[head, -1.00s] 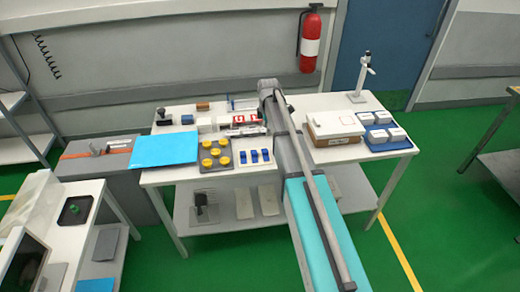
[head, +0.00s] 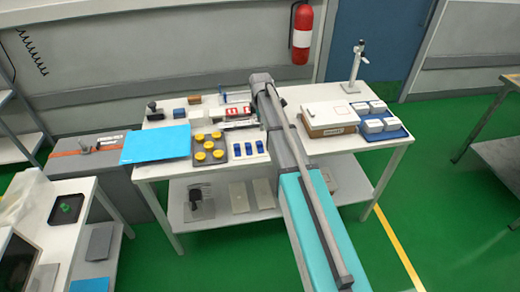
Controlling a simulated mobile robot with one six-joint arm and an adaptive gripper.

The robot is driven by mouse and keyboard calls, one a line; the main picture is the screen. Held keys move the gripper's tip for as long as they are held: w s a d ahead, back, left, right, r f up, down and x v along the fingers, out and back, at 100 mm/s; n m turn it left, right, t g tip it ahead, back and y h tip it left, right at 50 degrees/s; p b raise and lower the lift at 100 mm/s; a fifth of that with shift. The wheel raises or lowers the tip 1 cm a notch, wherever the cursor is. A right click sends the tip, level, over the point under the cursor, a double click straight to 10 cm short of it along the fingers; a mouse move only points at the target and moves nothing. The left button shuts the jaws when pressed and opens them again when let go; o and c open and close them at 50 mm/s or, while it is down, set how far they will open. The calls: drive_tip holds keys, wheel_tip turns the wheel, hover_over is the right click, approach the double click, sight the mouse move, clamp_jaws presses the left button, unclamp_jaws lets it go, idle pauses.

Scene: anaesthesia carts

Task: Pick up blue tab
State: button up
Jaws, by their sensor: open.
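Three small blue tabs (head: 248,148) stand in a row on a white plate (head: 242,158) near the front edge of the white table (head: 185,168). They are just left of my arm, which crosses the table from the bottom of the head view. A grey board with several yellow round pieces (head: 209,145) is directly left of the tabs. I cannot make out my gripper; the arm's elbow is at the back of the table and hides what lies behind and below it. Nothing is seen touching the tabs.
A blue sheet (head: 157,144) lies left of the yellow pieces. Red-and-white boxes (head: 238,112) sit behind the tabs. Right of my arm are a cardboard box (head: 331,118), white containers on a blue tray (head: 378,118) and a stand (head: 355,65).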

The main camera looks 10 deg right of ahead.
drive_tip(key=b, duration=0.5)
hover_over(260, 145)
drive_tip(key=w, duration=0.1)
drive_tip(key=shift+d+f, duration=0.2)
drive_tip(key=shift+f, duration=2.75)
drive_tip(key=shift+f+b, duration=0.2)
drive_tip(key=shift+b, duration=0.2)
drive_tip(key=shift+s+a+f+b, duration=0.1)
drive_tip(key=shift+a+f+b, duration=0.05)
drive_tip(key=shift+f+b, duration=2.3)
clamp_jaws()
